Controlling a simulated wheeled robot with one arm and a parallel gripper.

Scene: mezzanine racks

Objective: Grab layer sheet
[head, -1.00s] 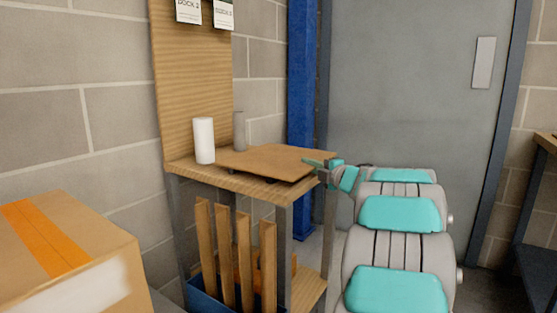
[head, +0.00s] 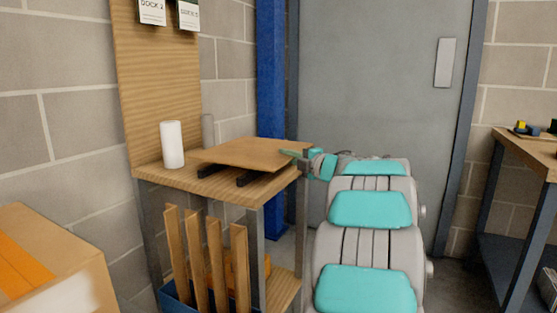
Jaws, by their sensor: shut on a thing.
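The layer sheet (head: 252,153) is a thin flat brown board over the top of a small wooden stand (head: 153,174). It sits above dark supports (head: 250,179), with a visible gap below its near edge. I cannot tell whether it still touches them. My gripper (head: 296,153) reaches in from the right and is shut on the sheet's right corner. The fingertips are small in this view and partly hidden by the sheet and wrist.
A white cylinder (head: 172,145) stands left of the sheet, with a grey one (head: 208,130) behind. Wooden slats (head: 196,265) stand in a blue bin below. A taped carton (head: 75,262) is at lower left.

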